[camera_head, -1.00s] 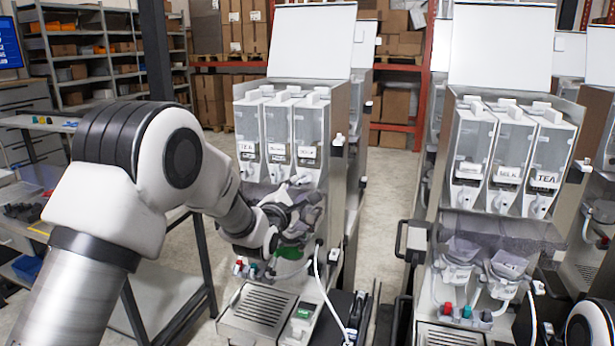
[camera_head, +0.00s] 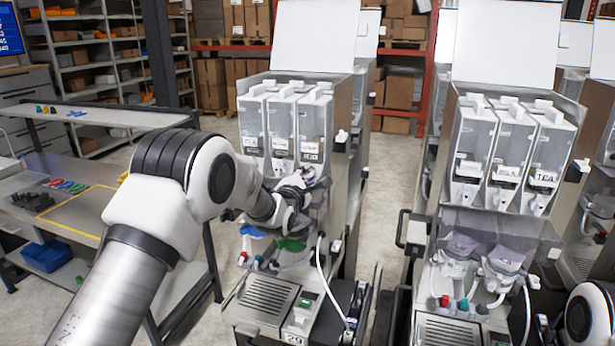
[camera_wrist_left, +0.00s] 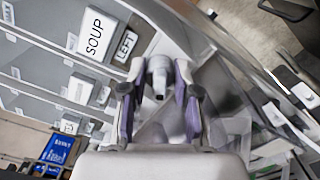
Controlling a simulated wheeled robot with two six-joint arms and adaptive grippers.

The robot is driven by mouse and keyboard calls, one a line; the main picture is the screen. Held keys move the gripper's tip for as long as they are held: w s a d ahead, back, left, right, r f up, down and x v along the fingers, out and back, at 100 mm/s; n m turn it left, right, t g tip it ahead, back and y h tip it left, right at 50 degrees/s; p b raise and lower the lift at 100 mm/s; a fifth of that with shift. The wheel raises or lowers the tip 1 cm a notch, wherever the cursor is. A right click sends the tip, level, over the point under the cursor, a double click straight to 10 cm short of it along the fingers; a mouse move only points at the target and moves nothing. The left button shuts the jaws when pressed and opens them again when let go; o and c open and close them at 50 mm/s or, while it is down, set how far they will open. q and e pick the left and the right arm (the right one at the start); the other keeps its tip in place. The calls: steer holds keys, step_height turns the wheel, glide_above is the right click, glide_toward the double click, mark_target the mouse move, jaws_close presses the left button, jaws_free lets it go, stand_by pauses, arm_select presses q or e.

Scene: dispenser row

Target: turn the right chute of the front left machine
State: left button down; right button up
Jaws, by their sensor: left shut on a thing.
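The front left machine (camera_head: 345,105) stands left of centre in the head view, with three clear canisters side by side. My left gripper (camera_head: 306,180) is at the outlet below its right canister (camera_head: 313,128). In the left wrist view, the two fingers of my left gripper (camera_wrist_left: 160,98) are on either side of a pale grey chute (camera_wrist_left: 158,72) and shut on it. Labels reading SOUP (camera_wrist_left: 95,38) and LEFT (camera_wrist_left: 126,45) are beside it. In the head view my gripper and wrist hide most of the chutes. My right gripper is not in view.
A white hose (camera_head: 322,275) runs down the machine's right side. A second machine (camera_head: 490,215) stands at right. A table (camera_head: 62,205) with small parts is at left.

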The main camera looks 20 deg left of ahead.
arm_select(q)
steer(key=shift+f+m+b, duration=0.1)
steer(key=shift+m+b, duration=0.6)
steer(key=shift+b, duration=0.3)
steer(key=m+b, duration=0.4)
steer(key=b, duration=0.1)
steer(key=shift+f+m+b, duration=0.1)
steer(key=shift+m+b, duration=0.25)
steer(key=shift+m, duration=0.05)
steer(key=m+b, duration=0.4)
steer(key=m, duration=0.1)
steer(key=m+b, duration=0.2)
steer(key=m, duration=0.1)
steer(key=shift+a, duration=0.1)
steer(key=m+b, duration=0.2)
steer(key=m, duration=0.1)
steer(key=shift+m, duration=0.4)
steer(key=m+b, duration=0.2)
steer(key=m, duration=0.1)
steer(key=shift+r+m+b, duration=0.25)
steer(key=shift+m+b, duration=0.2)
steer(key=shift+m, duration=0.95)
